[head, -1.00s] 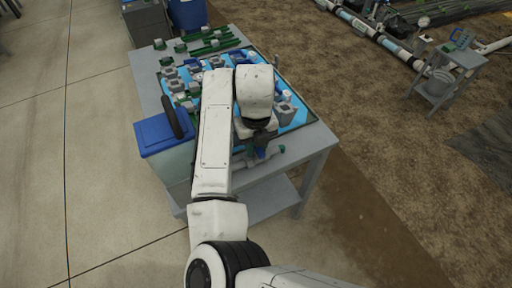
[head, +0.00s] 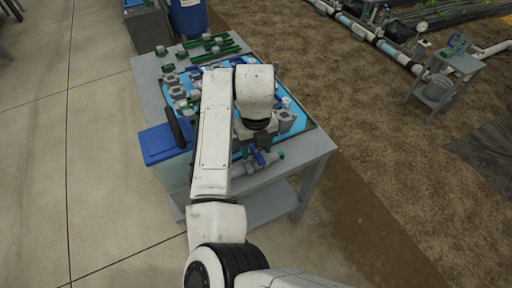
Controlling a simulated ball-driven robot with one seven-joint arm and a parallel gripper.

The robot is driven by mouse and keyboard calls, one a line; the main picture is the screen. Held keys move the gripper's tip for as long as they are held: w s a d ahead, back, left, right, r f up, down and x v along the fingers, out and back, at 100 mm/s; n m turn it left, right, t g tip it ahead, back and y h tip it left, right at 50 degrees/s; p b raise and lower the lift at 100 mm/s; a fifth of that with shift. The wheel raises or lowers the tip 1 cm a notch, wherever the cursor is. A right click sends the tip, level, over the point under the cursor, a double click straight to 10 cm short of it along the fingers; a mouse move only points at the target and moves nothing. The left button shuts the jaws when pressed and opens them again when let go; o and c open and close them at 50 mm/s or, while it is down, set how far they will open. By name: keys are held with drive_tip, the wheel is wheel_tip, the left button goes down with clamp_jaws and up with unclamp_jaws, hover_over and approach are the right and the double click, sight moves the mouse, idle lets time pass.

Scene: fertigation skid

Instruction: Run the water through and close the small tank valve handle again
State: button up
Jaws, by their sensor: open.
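A small tank with a blue lid (head: 163,143) stands at the table's left front side. A grey pipe with a valve (head: 250,165) and a green end (head: 281,155) lies along the table's near edge. Its small blue handle (head: 258,157) shows just below my gripper (head: 261,147). My gripper is open, points down and sits right above or beside the handle. I cannot tell whether the fingers touch it. My arm hides the pipe's left part and where it meets the tank.
The grey table (head: 315,147) holds a blue mat (head: 300,122) with several grey fittings, and green pipes (head: 215,50) at the back. The floor left of the table is clear.

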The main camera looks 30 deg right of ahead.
wheel_tip(320, 180, up, 8)
drive_tip(key=p, duration=0.4)
drive_tip(key=shift+f+p, duration=0.2)
drive_tip(key=shift+p, duration=0.1)
drive_tip(key=shift+f, duration=0.1)
